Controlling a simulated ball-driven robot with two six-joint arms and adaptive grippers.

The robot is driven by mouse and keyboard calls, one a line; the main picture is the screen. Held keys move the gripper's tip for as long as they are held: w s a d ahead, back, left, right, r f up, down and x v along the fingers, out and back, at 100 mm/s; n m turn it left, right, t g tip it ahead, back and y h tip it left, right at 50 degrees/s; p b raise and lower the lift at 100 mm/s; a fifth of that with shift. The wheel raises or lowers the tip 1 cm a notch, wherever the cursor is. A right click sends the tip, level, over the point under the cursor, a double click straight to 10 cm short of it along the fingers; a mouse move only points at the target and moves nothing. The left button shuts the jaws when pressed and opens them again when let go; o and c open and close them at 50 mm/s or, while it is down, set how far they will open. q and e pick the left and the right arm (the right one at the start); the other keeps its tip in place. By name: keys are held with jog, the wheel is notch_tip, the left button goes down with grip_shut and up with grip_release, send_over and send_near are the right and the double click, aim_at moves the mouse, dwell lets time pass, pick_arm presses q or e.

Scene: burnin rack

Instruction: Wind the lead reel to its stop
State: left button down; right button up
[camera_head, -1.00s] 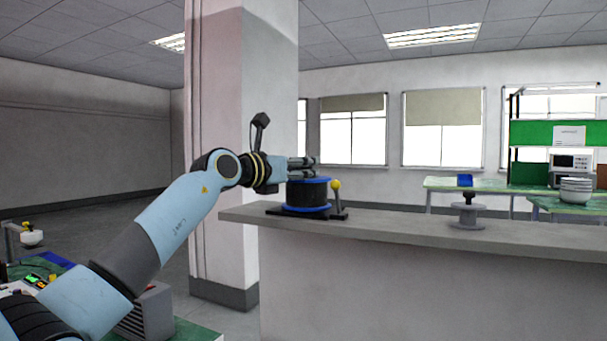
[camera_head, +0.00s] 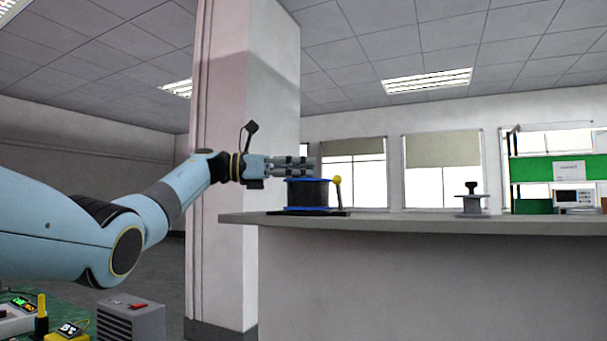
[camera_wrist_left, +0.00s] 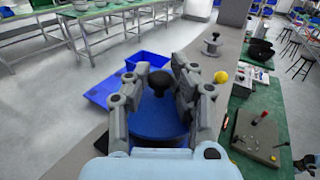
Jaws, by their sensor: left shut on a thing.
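The lead reel (camera_head: 308,193) is a dark drum with blue flanges, standing upright on a black base on the grey ledge. A yellow ball on a post (camera_head: 337,181) stands at its right side; the ball also shows in the left wrist view (camera_wrist_left: 221,76). My left gripper (camera_head: 305,164) reaches in from the left just above the reel. In the left wrist view, its fingers (camera_wrist_left: 161,72) are shut on a black knob (camera_wrist_left: 159,82) over the reel's blue top (camera_wrist_left: 158,121). The fingers hide part of the top.
The grey ledge (camera_head: 430,217) runs right, with a small grey spool-shaped stand (camera_head: 472,203) on it and clear room between. A pale pillar (camera_head: 245,110) rises behind my left arm. The left wrist view shows blue bins (camera_wrist_left: 146,65) and a green table with a grey box (camera_wrist_left: 262,138).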

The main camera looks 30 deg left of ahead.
pick_arm(q)
jog(key=shift+w+a+r+m+g+h+b, duration=0.1)
jog(key=shift+w+a+m+g+h+b, duration=0.1)
jog(key=shift+m+g+h+b, duration=0.45)
jog(key=shift+s+g, duration=0.1)
jog(key=shift+g, duration=0.15)
jog(key=shift+d+m+g, duration=0.1)
jog(key=shift+m+g, duration=0.25)
jog(key=shift+g, duration=0.05)
jog(key=c, duration=1.1)
grip_release()
jog(key=shift+c, duration=0.2)
